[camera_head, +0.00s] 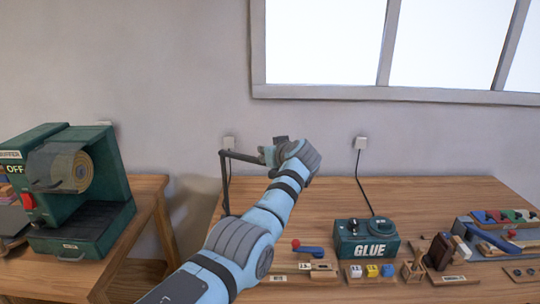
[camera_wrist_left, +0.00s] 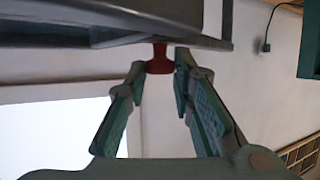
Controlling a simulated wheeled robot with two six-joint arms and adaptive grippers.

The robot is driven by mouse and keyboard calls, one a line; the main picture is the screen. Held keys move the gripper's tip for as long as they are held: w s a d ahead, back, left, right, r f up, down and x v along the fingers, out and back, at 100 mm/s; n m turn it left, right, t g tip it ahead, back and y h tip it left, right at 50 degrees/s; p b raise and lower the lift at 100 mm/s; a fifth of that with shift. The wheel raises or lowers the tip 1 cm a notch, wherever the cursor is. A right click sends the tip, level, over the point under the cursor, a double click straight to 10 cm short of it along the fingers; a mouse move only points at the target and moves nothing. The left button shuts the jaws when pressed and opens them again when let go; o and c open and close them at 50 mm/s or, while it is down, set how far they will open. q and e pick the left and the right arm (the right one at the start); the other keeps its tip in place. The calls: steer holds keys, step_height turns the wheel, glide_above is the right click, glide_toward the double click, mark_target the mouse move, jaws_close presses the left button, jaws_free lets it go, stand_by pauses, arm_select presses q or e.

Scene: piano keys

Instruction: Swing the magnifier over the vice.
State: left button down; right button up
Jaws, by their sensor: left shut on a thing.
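The magnifier's dark jointed arm (camera_head: 239,156) rises from a post at the back left of the wooden bench and reaches right, to my left gripper (camera_head: 268,153). The gripper and wrist hide most of the magnifier's head. In the left wrist view, a red knob (camera_wrist_left: 159,62) sticks out from a dark grey frame (camera_wrist_left: 180,35), and my left gripper (camera_wrist_left: 162,75) is shut on this knob with its fingertips on either side. No vice can be made out for certain; my arm covers part of the bench. My right gripper is not in view.
A green GLUE box (camera_head: 367,240) with a cord stands on the bench (camera_head: 345,195). A green buffer machine (camera_head: 80,215) stands on a separate table at left. The bench's back middle is clear.

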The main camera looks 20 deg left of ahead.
arm_select(q)
steer(key=c, duration=1.5)
jaws_free()
steer(key=shift+w, duration=0.1)
steer(key=shift+o, duration=0.2)
steer(key=shift+w, duration=0.15)
steer(key=v, duration=1.2)
steer(key=shift+a+f, duration=0.1)
steer(key=shift+f, duration=0.1)
